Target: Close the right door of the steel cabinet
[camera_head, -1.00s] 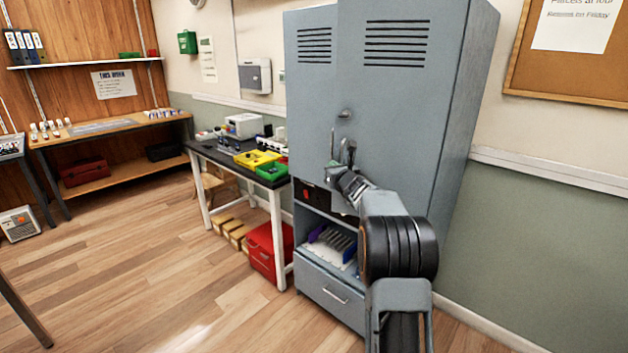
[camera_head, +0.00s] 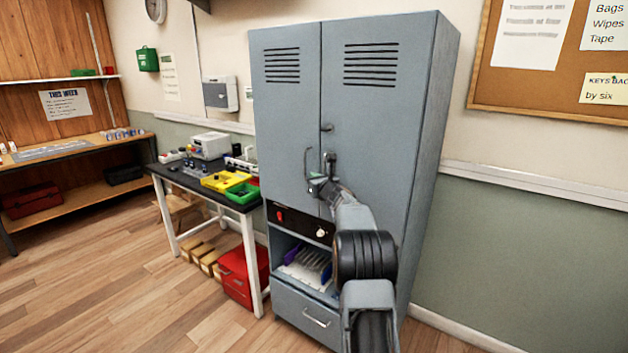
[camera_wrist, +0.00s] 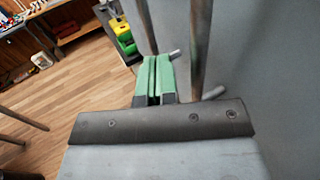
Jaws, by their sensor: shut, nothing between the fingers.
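The grey steel cabinet (camera_head: 440,130) stands at the centre of the head view. Its left door (camera_head: 285,110) and right door (camera_head: 375,125) look flush along the middle seam, though a small gap would be hard to see. Each door has a vertical bar handle near the seam. The left handle (camera_head: 308,165) is clear, and the right one is partly hidden by my arm. My gripper (camera_head: 318,183) is in front of the doors at handle height. In the wrist view its green fingertips (camera_wrist: 154,75) are shut together and empty, close to the metal handle bars (camera_wrist: 198,45).
Below the doors are a black panel with a red switch (camera_head: 298,224), an open shelf with a white rack, and a drawer (camera_head: 305,318). A table with yellow and green bins (camera_head: 225,180) stands left of the cabinet, a red box (camera_head: 240,278) beneath it. Floor at left is clear.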

